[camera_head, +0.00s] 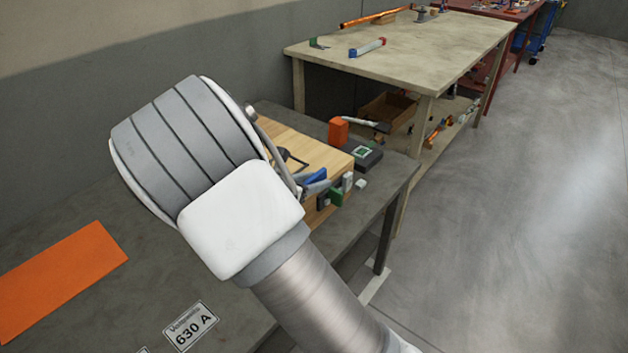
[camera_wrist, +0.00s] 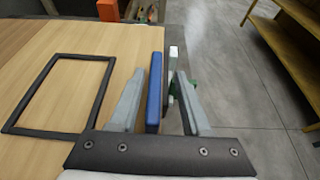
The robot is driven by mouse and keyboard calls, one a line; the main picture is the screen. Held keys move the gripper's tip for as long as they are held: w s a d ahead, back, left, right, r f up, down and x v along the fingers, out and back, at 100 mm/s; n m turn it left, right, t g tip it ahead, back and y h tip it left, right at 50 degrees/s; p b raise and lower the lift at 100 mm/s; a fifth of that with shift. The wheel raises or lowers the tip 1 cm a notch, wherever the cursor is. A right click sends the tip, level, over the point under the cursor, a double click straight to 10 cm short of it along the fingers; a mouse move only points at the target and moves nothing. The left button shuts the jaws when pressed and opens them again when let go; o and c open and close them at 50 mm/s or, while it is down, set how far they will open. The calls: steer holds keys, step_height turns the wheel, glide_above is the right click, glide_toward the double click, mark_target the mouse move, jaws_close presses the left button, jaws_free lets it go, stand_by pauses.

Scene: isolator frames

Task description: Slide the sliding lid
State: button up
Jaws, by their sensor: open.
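A light wooden box (camera_head: 292,150) stands on the dark grey table, partly hidden behind my arm in the head view. Its flat wooden top (camera_wrist: 45,50) carries a thin black square frame (camera_wrist: 63,93) in the wrist view. I cannot tell which part is the sliding lid. A blue upright piece (camera_wrist: 155,92) stands at the box's right edge; it also shows in the head view (camera_head: 316,176). My gripper (camera_wrist: 161,76) is open, with one grey finger on each side of the blue piece. Gaps show beside it. Whether it is fixed to the lid is unclear.
Green and white small parts (camera_head: 337,195) sit by the box's right end. An orange block (camera_head: 338,130) and a dark device (camera_head: 364,156) stand behind. An orange sheet (camera_head: 62,280) lies at left. A wooden workbench (camera_head: 410,50) stands beyond; the floor at right is clear.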

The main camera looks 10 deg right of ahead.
steer(key=p+v, duration=0.4)
steer(key=v, duration=1.3)
steer(key=shift+s+a, duration=0.2)
steer(key=s+d+r+m+g+y, duration=0.3)
steer(key=s+d+r+m, duration=0.2)
steer(key=s+d+m, duration=0.3)
steer(key=s+d+r+m+g+y, duration=0.3)
steer(key=s+d+r+m+g, duration=0.15)
steer(key=d+m, duration=0.6)
steer(key=s+r+m+t+y, duration=0.3)
steer(key=s+r+m+t, duration=0.1)
steer(key=s+m, duration=0.35)
step_height(320, 180, up, 14)
steer(key=m+p, duration=0.1)
steer(key=p, duration=1.3)
steer(key=shift+d, duration=0.25)
